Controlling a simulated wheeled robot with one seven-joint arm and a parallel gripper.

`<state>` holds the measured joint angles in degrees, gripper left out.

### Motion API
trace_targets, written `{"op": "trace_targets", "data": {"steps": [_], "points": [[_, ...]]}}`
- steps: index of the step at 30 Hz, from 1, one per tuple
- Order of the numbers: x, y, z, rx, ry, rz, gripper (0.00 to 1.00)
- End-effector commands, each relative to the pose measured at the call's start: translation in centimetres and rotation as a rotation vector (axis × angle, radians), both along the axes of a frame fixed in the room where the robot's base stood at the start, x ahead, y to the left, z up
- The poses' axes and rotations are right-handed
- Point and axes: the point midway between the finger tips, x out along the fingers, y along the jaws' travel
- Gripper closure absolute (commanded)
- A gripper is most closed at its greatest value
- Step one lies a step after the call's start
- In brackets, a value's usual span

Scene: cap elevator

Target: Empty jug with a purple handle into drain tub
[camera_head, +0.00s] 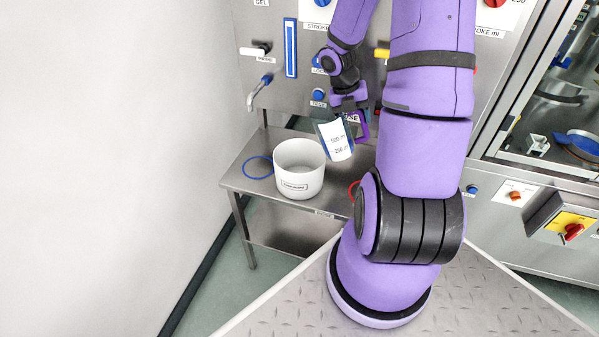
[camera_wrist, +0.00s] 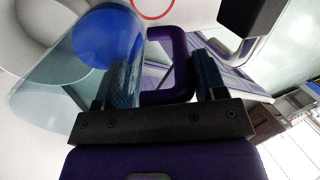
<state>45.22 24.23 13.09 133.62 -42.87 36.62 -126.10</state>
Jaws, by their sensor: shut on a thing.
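The clear jug (camera_head: 321,133) carries a white volume label and has a purple handle (camera_head: 363,126) on its right. It hangs above and just right of the white drain tub (camera_head: 299,185), slightly tilted. My gripper (camera_head: 352,104) is shut on the purple handle. In the wrist view, my gripper (camera_wrist: 165,82) has its fingers on both sides of the purple handle (camera_wrist: 180,50), with the clear jug (camera_wrist: 45,88) at left. Blue shows through the jug wall; I cannot tell if it is liquid. The tub's inside looks pale and empty from the head view.
The tub stands on a steel shelf (camera_head: 245,185), with a blue ring (camera_head: 258,167) to its left and a red ring (camera_head: 354,191) to its right. A spout (camera_head: 258,92) juts from the panel behind. A white wall (camera_head: 120,150) bounds the left.

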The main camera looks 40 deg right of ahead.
Motion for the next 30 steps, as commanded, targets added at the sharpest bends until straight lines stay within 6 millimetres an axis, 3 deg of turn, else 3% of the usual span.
{"op": "trace_targets", "data": {"steps": [30], "points": [[0.18, 0.12, 0.82, -0.087, 0.102, 0.0, 0.77]]}}
